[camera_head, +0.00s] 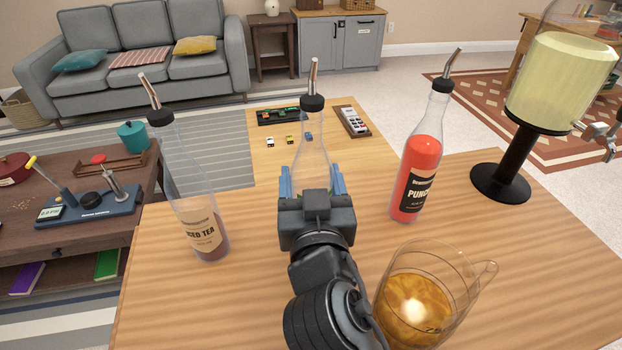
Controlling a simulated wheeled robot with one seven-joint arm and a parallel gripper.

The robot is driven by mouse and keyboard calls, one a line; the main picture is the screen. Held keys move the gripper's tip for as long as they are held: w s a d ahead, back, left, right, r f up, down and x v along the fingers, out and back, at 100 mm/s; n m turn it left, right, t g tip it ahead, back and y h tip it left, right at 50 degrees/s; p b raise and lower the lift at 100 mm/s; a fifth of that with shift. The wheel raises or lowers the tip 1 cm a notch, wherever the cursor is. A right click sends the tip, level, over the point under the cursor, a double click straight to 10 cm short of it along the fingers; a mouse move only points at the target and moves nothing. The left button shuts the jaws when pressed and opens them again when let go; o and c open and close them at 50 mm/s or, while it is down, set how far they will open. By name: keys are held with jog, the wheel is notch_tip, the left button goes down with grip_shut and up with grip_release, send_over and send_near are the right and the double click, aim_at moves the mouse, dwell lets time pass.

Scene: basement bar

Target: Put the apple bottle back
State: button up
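A clear bottle with a black cap and metal pour spout (312,145) stands upright in the middle, directly beyond my gripper (312,183). Its lower part and any label are hidden behind the gripper, so I cannot read whether it is the apple bottle. The visible upper part looks empty. The blue fingers are on the left and right of this bottle. I cannot tell whether they press on it or whether its base touches the wooden counter (490,275).
An iced tea bottle (200,215) stands left and a red punch bottle (419,170) right. A glass pitcher of amber liquid (425,300) is close at front right. A drink dispenser (545,100) stands far right. Small toy cars and trays (352,121) lie beyond the bottle.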

jog(key=shift+f, duration=0.1)
jog(key=o, duration=1.7)
jog(key=shift+c, duration=0.2)
jog(key=shift+r, duration=0.2)
jog(key=s+d+b, duration=0.1)
jog(key=s, duration=1.1)
jog(key=shift+d+b, duration=0.25)
jog(key=shift+b, duration=0.1)
